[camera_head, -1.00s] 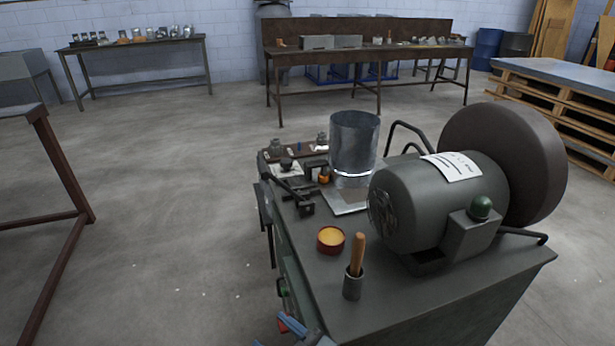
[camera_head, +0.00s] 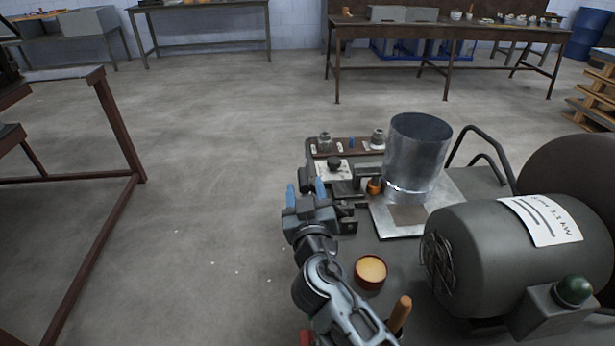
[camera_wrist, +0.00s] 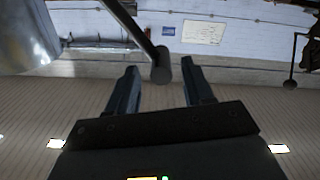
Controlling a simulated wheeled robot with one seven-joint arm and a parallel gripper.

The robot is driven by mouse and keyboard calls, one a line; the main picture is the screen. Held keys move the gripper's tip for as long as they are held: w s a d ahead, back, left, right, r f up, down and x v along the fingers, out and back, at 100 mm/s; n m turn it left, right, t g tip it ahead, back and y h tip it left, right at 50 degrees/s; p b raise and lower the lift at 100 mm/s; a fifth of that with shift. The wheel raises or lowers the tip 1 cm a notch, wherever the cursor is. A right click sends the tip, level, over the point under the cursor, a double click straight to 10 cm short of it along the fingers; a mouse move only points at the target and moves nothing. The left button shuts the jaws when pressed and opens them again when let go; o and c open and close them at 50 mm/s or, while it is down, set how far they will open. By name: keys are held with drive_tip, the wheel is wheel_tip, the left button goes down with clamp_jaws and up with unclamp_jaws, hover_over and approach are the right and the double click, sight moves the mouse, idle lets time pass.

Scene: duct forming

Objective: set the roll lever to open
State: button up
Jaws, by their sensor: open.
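The roll lever (camera_wrist: 140,28) shows in the wrist view as a dark rod with a round cylindrical end. That end appears between the tips of my gripper (camera_wrist: 160,68), with a gap to each finger. I cannot tell its depth from the fingers. In the head view my gripper (camera_head: 306,190), with blue fingertips, is open at the left edge of the bench, beside a dark block. It hides most of the lever there, so the lever's setting is unclear. A sheet-metal cylinder (camera_head: 415,160) stands upright on a plate to the right.
A grey motor (camera_head: 480,250) fills the bench's right side. An orange-filled tin (camera_head: 370,271) and a wooden handle (camera_head: 400,313) stand near my arm. A tray of small parts (camera_head: 350,146) lies at the back. The floor left of the bench is clear.

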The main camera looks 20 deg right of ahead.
sight(305, 182)
drive_tip(key=shift+x, duration=1.6)
drive_tip(key=shift+a, duration=0.1)
clamp_jaws()
